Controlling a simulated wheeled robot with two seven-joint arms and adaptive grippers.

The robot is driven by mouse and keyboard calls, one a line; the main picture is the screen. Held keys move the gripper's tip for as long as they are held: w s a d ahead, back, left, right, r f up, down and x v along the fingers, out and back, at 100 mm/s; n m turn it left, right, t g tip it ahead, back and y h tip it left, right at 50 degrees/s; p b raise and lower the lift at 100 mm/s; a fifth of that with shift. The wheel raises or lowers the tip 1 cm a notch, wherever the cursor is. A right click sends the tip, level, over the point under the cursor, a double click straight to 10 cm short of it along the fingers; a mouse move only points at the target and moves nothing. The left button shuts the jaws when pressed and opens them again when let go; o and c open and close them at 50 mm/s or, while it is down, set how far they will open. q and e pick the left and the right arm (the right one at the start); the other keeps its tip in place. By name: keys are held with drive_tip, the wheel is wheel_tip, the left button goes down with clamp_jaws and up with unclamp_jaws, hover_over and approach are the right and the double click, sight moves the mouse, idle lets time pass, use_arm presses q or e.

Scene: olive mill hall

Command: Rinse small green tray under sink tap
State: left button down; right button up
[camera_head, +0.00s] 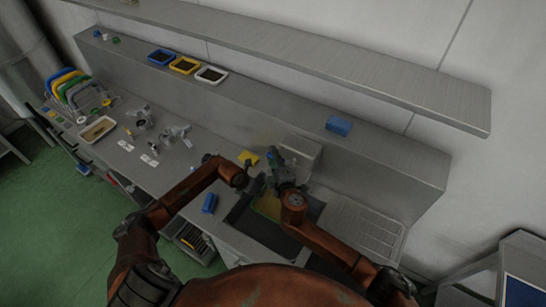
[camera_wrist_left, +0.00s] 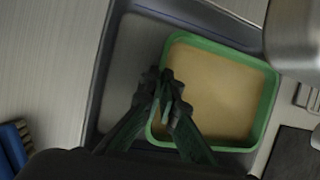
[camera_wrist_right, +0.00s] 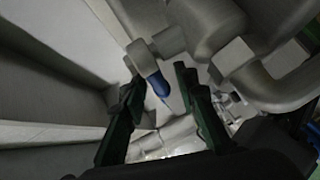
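The small green tray (camera_wrist_left: 272,98) lies in the sink basin (camera_wrist_left: 108,75), its inside covered in a flat tan layer; it also shows partly in the head view (camera_head: 268,207). My left gripper (camera_wrist_left: 170,88) is shut on the tray's left rim; it also shows in the head view (camera_head: 257,186). My right gripper (camera_wrist_right: 158,88) is open, its fingers on either side of a blue-tipped lever (camera_wrist_right: 159,85) on the grey tap (camera_wrist_right: 205,28). I cannot tell whether a finger touches the lever. No running water can be made out.
A yellow item (camera_head: 248,157) and a blue brush (camera_head: 209,203) lie by the sink. A ribbed drainboard (camera_head: 360,228) is right of it. A rack of coloured trays (camera_head: 72,88) and a white tray (camera_head: 98,129) stand far left. A blue block (camera_head: 338,125) sits on the ledge.

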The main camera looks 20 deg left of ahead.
clamp_jaws()
idle(0.3)
drive_tip(key=shift+f, duration=0.1)
drive_tip(key=shift+s+n+g+y, duration=0.5)
drive_tip(key=shift+n+g+y, duration=0.35)
drive_tip(key=shift+s+n+g+y, duration=0.45)
drive_tip(key=shift+n+g+y, duration=0.4)
drive_tip(key=shift+o, duration=0.9)
unclamp_jaws()
drive_tip(key=shift+d, duration=0.1)
drive_tip(key=v, duration=1.2)
